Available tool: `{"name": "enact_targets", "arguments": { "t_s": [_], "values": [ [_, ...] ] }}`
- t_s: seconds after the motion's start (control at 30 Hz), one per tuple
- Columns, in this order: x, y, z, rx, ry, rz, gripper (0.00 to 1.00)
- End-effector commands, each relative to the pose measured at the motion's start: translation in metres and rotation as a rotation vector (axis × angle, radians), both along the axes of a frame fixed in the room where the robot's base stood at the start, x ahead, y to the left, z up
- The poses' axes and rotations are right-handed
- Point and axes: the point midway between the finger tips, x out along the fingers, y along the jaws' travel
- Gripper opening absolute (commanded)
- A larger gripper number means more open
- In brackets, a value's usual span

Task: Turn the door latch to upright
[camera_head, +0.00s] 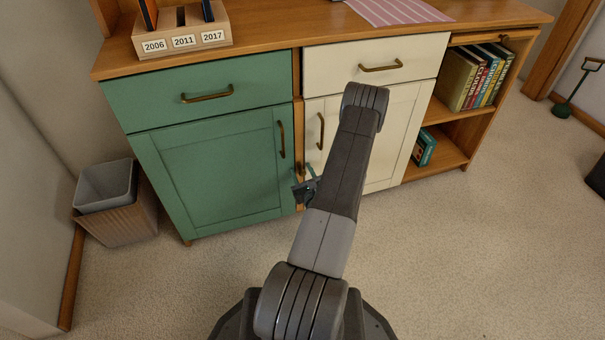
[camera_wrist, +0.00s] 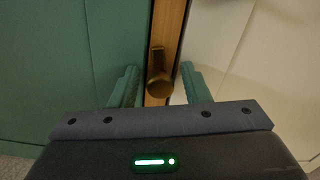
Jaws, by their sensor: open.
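The door latch (camera_wrist: 159,86) is a small dark brass piece on the wooden post between the green door and the cream door. In the wrist view it shows a rounded knob with a narrow part reaching up from it. My gripper (camera_wrist: 158,78) is open, with one green finger on each side of the latch and a visible gap to it on both sides. In the head view my gripper (camera_head: 306,187) is low by the post, partly hidden by my arm. The latch is hard to make out there.
The green door (camera_head: 215,165) and the cream door (camera_head: 377,135) look closed, each with a brass handle near the post. A waste bin (camera_head: 118,220) stands at the left. Open shelves with books (camera_head: 475,80) are at the right. The carpet in front is clear.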

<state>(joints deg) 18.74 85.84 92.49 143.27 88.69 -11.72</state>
Motion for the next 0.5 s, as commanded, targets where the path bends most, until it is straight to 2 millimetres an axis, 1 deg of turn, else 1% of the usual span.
{"name": "enact_targets", "arguments": {
  "t_s": [0.03, 0.07, 0.1, 0.17, 0.2, 0.23, 0.37, 0.5],
  "values": [
    [-0.0002, -0.0001, -0.0001, 0.0, 0.0, 0.0, 0.39],
    [-0.0002, -0.0001, -0.0001, 0.0, 0.0, 0.0, 0.33],
    [-0.0003, 0.0, -0.0001, 0.0, 0.0, 0.0, 0.25],
    [-0.0003, 0.0, -0.0001, 0.0, 0.0, 0.0, 0.13],
    [-0.0004, -0.0001, -0.0001, 0.0, 0.0, 0.0, 0.05],
    [-0.0004, 0.0, -0.0002, 0.0, 0.0, 0.0, 0.02],
    [-0.0005, -0.0001, -0.0007, 0.012, 0.004, 0.001, 0.02],
    [-0.0002, -0.0003, -0.0016, 0.092, 0.031, 0.001, 0.02]
  ]
}}
